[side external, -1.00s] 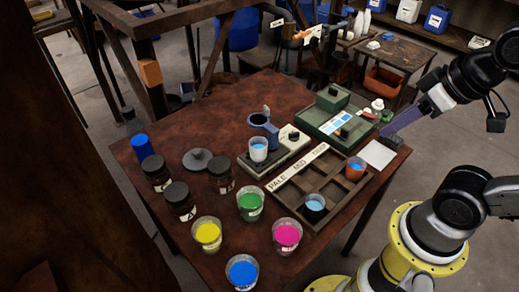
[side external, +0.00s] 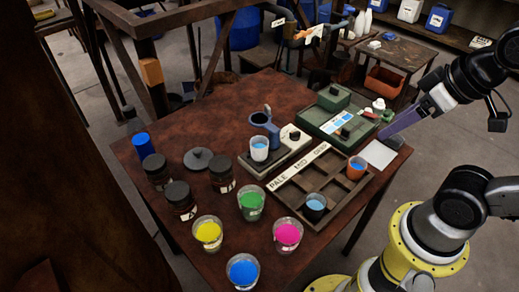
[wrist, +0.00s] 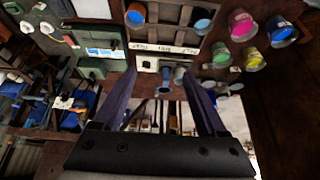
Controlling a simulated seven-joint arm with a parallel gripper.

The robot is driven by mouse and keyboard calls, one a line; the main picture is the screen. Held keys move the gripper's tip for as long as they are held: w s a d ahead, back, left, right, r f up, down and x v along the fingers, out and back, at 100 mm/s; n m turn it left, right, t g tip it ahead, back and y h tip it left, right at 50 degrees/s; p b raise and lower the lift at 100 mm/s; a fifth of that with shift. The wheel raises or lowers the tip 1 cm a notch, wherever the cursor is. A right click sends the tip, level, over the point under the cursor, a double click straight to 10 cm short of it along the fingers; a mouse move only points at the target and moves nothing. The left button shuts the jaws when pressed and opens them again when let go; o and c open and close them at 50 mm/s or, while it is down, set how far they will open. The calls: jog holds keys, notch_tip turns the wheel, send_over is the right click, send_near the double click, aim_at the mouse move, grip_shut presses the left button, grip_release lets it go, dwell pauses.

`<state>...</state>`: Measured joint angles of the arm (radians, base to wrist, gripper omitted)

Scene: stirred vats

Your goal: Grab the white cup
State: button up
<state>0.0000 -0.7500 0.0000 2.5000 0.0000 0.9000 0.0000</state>
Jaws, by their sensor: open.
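The white cup (side external: 259,150), holding blue liquid, stands upright on the stirrer plate (side external: 286,152) near the middle of the table, next to a blue-grey holder (side external: 266,127). In the wrist view the stirrer (wrist: 148,63) shows between my fingers, but I cannot clearly make out the white cup there. My gripper (side external: 386,133) is open and empty, above the table's right edge, well to the right of the cup. Its two long purple fingers stand apart in the wrist view (wrist: 160,80).
A green machine (side external: 338,115) stands behind. Yellow (side external: 207,233), green (side external: 250,205), pink (side external: 287,236) and blue (side external: 243,271) paint cups stand in front.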

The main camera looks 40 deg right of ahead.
jog(key=shift+o, duration=1)
